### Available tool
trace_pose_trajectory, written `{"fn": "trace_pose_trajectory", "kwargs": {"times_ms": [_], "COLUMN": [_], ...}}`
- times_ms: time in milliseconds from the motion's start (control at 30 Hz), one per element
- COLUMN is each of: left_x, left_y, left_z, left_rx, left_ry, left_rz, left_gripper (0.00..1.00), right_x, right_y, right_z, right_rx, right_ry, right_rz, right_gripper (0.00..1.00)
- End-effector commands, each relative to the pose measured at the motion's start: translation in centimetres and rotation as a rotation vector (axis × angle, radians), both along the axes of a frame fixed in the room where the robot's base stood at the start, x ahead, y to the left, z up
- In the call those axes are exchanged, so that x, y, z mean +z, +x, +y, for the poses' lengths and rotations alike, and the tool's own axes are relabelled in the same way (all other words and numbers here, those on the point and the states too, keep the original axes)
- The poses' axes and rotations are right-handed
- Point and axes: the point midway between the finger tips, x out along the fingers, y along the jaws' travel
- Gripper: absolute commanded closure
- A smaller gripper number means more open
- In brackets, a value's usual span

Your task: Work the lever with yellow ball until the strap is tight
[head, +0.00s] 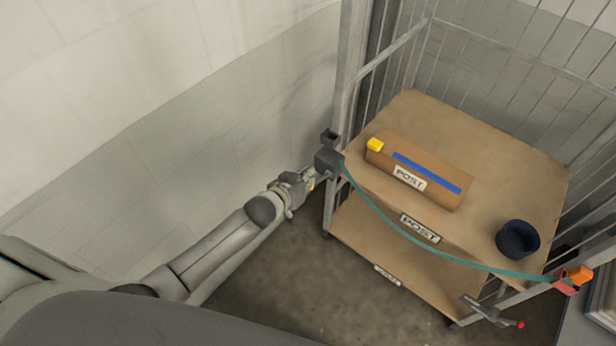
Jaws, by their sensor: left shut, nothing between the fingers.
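A teal strap (400,228) runs across the front of a wire-sided cart, sagging in a curve. Its left end meets a dark ratchet block (328,161) on the cart's left post. Its right end meets an orange and red fitting (572,279) on the right post. My left gripper (307,183) is shut and empty, just left of and below the dark block. The lever itself is mostly hidden. My right gripper is not in view.
A grey lever with a red ball (521,324) sits low right. A wall stands left.

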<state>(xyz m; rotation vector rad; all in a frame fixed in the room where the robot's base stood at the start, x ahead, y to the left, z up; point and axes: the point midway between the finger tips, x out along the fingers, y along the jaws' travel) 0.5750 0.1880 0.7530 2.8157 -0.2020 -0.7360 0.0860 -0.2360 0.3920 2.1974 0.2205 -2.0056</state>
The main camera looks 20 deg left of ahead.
Motion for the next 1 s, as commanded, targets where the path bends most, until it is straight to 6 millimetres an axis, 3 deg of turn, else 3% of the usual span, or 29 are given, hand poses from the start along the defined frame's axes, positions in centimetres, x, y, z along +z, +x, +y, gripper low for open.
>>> {"fn": "trace_pose_trajectory", "kwargs": {"times_ms": [367,733,1000], "left_x": [-1.1,-4.0,-5.6], "left_y": [-0.5,-1.7,-2.3], "left_z": [0.1,0.6,0.8], "left_rx": [0.001,0.004,0.001], "left_ry": [-0.022,-0.092,-0.104], "left_rz": [-0.055,-0.240,-0.286], "left_gripper": [1.00,1.00,1.00], "right_x": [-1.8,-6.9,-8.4], "right_y": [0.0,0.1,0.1], "right_z": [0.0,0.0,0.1], "right_rx": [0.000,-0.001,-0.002], "right_ry": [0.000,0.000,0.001], "right_rz": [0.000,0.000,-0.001], "right_gripper": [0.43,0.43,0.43]}}
